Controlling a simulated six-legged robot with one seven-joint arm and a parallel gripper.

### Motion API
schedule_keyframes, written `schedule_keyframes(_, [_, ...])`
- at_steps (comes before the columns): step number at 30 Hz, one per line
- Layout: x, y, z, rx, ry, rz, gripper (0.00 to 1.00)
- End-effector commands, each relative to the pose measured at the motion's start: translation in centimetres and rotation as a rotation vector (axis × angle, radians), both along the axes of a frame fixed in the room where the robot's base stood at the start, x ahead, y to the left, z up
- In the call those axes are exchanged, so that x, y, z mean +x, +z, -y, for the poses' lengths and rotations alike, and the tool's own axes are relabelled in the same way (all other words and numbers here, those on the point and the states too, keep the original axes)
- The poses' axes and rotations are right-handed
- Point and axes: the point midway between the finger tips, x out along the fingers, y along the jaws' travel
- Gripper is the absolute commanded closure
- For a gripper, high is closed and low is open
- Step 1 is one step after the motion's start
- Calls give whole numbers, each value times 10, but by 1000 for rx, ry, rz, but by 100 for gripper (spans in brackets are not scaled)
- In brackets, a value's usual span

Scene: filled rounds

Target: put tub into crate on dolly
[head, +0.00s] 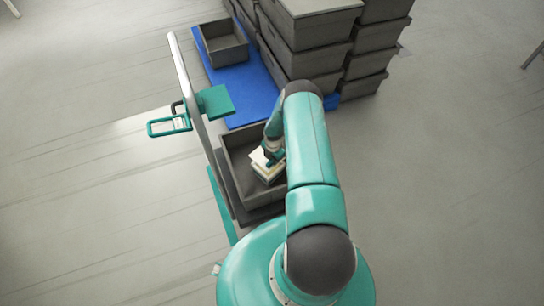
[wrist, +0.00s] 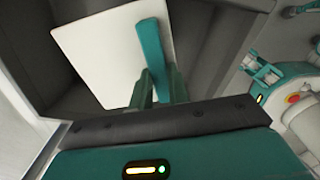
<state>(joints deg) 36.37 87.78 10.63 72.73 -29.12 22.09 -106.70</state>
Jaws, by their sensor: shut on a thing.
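I cannot tell whether the tub touches the crate floor. My arm hides the crate's right side.
An upright grey post (head: 188,75) with a teal plate (head: 215,101) rises at the crate's left. Behind lies a blue mat (head: 250,90) with a small empty crate (head: 224,44). Stacked grey crates (head: 305,50) stand behind my arm. Open floor lies left and right.

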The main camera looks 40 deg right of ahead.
Motion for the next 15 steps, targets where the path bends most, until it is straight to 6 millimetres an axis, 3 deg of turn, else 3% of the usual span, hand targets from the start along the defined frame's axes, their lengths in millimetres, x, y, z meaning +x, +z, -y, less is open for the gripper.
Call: schedule_keyframes(15, [2,-43,-1,0,-2,0,100])
